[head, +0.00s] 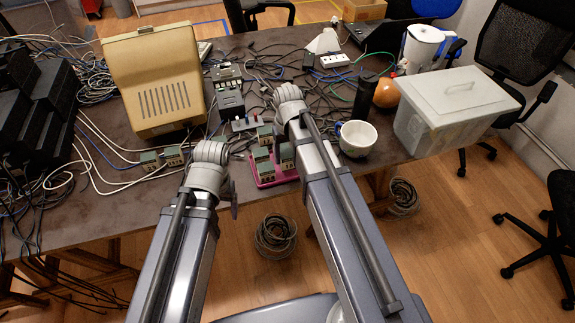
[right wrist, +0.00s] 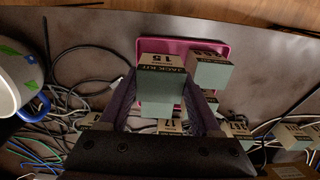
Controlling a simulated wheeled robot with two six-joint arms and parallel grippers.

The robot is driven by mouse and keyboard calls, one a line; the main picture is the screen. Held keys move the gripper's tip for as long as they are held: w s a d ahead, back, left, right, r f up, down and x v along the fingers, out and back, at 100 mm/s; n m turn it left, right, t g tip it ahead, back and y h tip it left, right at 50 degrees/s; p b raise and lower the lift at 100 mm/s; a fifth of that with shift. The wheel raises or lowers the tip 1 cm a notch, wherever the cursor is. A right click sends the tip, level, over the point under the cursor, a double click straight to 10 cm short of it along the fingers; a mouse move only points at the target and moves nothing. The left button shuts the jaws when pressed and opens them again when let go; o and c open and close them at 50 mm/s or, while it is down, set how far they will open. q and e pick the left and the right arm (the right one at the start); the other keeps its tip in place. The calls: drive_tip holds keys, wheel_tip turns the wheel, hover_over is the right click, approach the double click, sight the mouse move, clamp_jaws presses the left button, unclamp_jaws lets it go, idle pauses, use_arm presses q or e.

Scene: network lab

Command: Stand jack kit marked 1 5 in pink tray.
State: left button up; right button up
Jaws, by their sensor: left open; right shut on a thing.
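The jack kit marked 15 (right wrist: 162,66) is a small beige and grey-green block, upright between the fingers of my right gripper (right wrist: 160,98). In the head view this kit (head: 287,155) is at the right part of the pink tray (head: 266,184); I cannot tell whether it touches the tray floor. My right gripper is shut on it, mostly hidden behind my arm in the head view. Another kit (right wrist: 208,70) stands in the tray beside it; the head view shows two there. My left gripper (head: 233,192) is open and empty, left of the tray.
A kit marked 17 (right wrist: 173,126) is beyond the tray, and other kits (head: 150,160) are at the left among cables. A white mug (head: 356,138) stands right of my right arm. A beige case (head: 153,80) and a lidded bin (head: 455,100) flank the work area.

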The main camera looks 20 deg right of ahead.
sight(288, 162)
drive_tip(key=shift+f+b, duration=1.75)
drive_tip(key=shift+f, duration=0.05)
drive_tip(key=shift+f, duration=0.2)
drive_tip(key=o, duration=1.2)
drive_tip(key=shift+r, duration=0.2)
wheel_tip(288, 162, up, 12)
drive_tip(key=p, duration=1.2)
drive_tip(key=shift+r, duration=0.1)
drive_tip(key=s+a+n, duration=0.1)
drive_tip(key=s+a, duration=0.2)
drive_tip(key=s, duration=0.1)
drive_tip(key=s+a+n, duration=0.1)
drive_tip(key=s+a, duration=0.3)
drive_tip(key=s, duration=0.1)
drive_tip(key=s+a+n+h, duration=0.1)
drive_tip(key=s+a, duration=0.2)
drive_tip(key=s, duration=0.2)
drive_tip(key=shift+s+a, duration=0.15)
drive_tip(key=shift+a, duration=0.1)
